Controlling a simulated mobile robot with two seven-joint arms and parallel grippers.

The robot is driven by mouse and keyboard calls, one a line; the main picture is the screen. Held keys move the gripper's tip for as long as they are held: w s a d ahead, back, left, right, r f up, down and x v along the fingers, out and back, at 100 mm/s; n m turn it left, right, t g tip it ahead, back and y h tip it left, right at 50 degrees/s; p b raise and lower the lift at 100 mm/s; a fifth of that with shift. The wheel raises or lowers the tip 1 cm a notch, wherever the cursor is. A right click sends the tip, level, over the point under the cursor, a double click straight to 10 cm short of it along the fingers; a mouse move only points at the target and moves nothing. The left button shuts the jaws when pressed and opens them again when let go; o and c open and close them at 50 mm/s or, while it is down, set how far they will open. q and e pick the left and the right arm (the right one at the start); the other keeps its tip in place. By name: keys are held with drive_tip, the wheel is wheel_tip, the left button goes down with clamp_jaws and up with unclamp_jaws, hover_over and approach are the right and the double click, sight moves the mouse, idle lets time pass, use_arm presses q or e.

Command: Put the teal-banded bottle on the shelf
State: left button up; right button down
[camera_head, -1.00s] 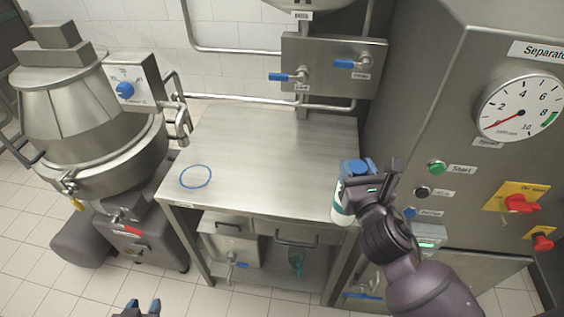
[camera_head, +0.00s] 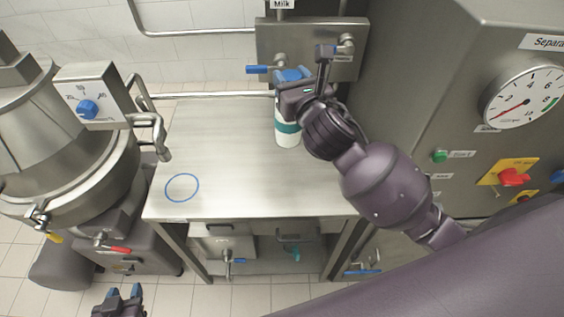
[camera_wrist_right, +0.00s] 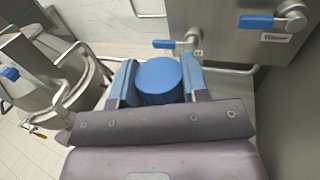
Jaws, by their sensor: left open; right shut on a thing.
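The teal-banded bottle (camera_head: 287,137) is white with a teal band and a blue cap, and is upright over the back right part of the steel table (camera_head: 225,135). I cannot tell whether its base touches the top. My right gripper (camera_head: 291,78) is shut on it near the cap. In the right wrist view the blue cap (camera_wrist_right: 159,77) sits between the blue fingers of the right gripper (camera_wrist_right: 160,82). A lower shelf (camera_head: 258,272) shows under the table. My left gripper (camera_head: 124,293) is open and empty at the bottom left, in front of the table.
A blue ring (camera_head: 182,187) lies flat on the table's left front. A metal kettle (camera_head: 60,150) stands left, a separator cabinet (camera_head: 440,110) right. A valve panel (camera_head: 305,45) with blue handles is behind the bottle. A metal container (camera_head: 222,243) is under the table.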

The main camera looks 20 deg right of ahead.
sight(283, 132)
drive_tip(key=r, duration=0.2)
drive_tip(key=w+a+r, duration=0.1)
drive_tip(key=shift+w+r+p, duration=0.1)
drive_tip(key=shift+r+p, duration=0.2)
wheel_tip(283, 132, down, 16)
drive_tip(key=b, duration=0.3)
drive_tip(key=shift+w+r, duration=0.1)
drive_tip(key=shift+r, duration=0.15)
wheel_tip(283, 132, down, 4)
drive_tip(key=shift+r+b, duration=0.15)
drive_tip(key=shift+b, duration=0.35)
use_arm(q)
drive_tip(key=f, duration=0.3)
drive_tip(key=shift+s+f, duration=0.15)
drive_tip(key=shift+s, duration=0.25)
use_arm(e)
drive_tip(key=shift+f, duration=0.3)
use_arm(q)
drive_tip(key=shift+f, duration=0.15)
use_arm(e)
drive_tip(key=shift+f, duration=0.15)
drive_tip(key=c, duration=0.7)
unclamp_jaws()
drive_tip(key=shift+o, duration=0.4)
use_arm(q)
drive_tip(key=shift+w, duration=0.2)
